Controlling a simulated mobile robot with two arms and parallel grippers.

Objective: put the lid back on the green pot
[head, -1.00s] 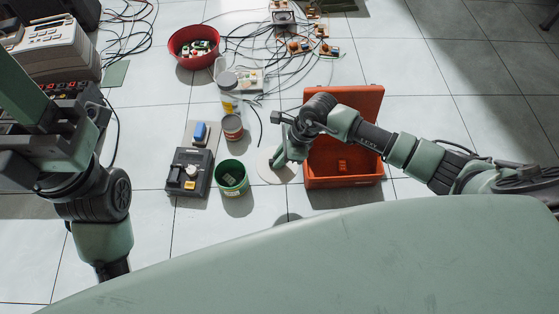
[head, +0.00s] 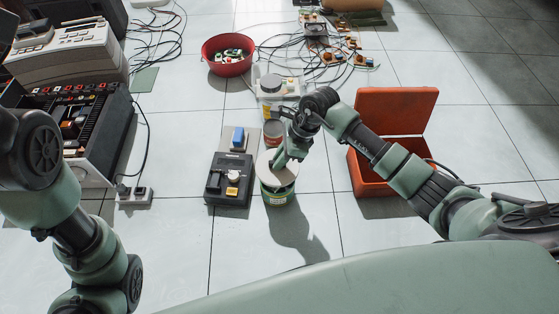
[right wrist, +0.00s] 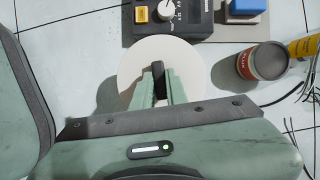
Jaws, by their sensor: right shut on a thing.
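The green pot (head: 277,198) stands on the tiled floor in the middle of the head view, its opening mostly hidden by the lid. The lid (head: 284,181) is a pale round disc over the pot's mouth. A dark strip shows between it and the pot's front rim; I cannot tell if they touch. My right gripper (head: 277,163) is shut on the lid's black knob. In the right wrist view the lid (right wrist: 141,63) lies below the fingers, with the knob between the fingertips (right wrist: 159,85), and it hides the pot. My left gripper is out of frame.
A dark box with a knob (head: 229,180) stands close left of the pot. An open orange case (head: 396,118) is to the right. Cables lie further back. Floor in front of the pot is clear.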

